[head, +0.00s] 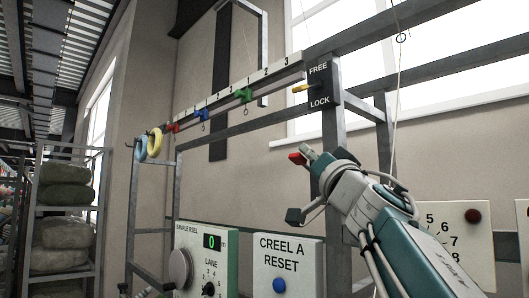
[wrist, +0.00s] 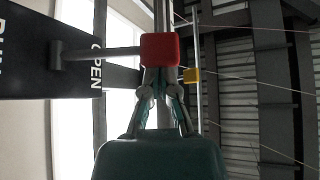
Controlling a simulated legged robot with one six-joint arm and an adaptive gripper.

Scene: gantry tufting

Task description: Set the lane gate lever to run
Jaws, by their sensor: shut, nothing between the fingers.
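The lane gate lever shows in the wrist view as a grey rod (wrist: 100,53) with a red knob (wrist: 160,49). It sticks out from a black plate (wrist: 62,82) lettered OPEN, with RUN partly cut off at the left edge. I cannot tell which setting the lever stands at. In the head view the red knob (head: 298,157) is just left of my gripper's tips. My gripper (head: 305,151) is shut and empty. In the wrist view its fingertips (wrist: 162,72) are right at the knob, which partly hides them; I cannot tell if they touch.
A black FREE/LOCK plate (head: 319,86) with a yellow lever (head: 301,88) is on the post above. A numbered rail (head: 238,90) carries coloured clips. Below are the SAMPLE REEL panel (head: 205,255) and CREEL A RESET box (head: 288,262). Thin threads hang near my arm.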

